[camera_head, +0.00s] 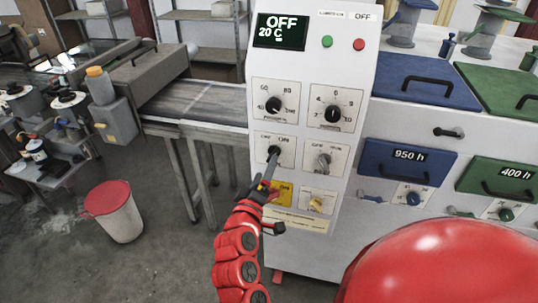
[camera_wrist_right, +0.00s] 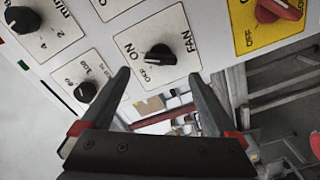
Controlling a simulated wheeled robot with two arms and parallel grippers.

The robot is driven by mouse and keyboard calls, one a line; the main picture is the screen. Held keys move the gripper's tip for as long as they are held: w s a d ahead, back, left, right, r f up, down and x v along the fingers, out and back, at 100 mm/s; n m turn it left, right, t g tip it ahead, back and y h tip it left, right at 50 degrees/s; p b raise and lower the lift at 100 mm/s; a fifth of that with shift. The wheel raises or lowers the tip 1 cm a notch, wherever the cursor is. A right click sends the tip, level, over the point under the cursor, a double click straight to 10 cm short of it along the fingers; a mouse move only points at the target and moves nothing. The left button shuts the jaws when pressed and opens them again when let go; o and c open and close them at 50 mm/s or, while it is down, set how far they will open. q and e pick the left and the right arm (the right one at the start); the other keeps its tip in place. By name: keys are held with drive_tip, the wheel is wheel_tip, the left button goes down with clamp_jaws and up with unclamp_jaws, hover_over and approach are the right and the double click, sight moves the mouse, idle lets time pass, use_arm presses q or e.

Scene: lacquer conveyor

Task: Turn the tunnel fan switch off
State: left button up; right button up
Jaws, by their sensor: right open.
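The fan switch (camera_wrist_right: 160,53) is a black knob on a white plate marked ON, OFF and FAN in the right wrist view. In the head view this knob (camera_head: 274,151) is at the left of the panel's middle row. I cannot tell surely which mark it points to. My right gripper (camera_wrist_right: 157,76) is open and empty, its two fingers spread on either side of the knob in the wrist view. Contact cannot be told. In the head view the right gripper (camera_head: 269,170) reaches up from below and partly covers the plate. My left gripper is not in view.
The white control panel (camera_head: 335,75) has two dials above, a grey switch (camera_head: 323,161) to the right and a yellow plate (camera_wrist_right: 267,23) with a red knob below. Its display (camera_head: 281,31) reads OFF, 20 C. A conveyor (camera_head: 205,103) runs left; a bin (camera_head: 115,212) stands on the floor.

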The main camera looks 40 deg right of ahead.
sight(270, 156)
drive_tip(key=p+x, duration=0.1)
drive_tip(key=x, duration=0.3)
drive_tip(key=shift+w+r, duration=0.1)
drive_tip(key=shift+w+d, duration=0.3)
drive_tip(key=shift+d, duration=0.1)
drive_tip(key=c, duration=1.4)
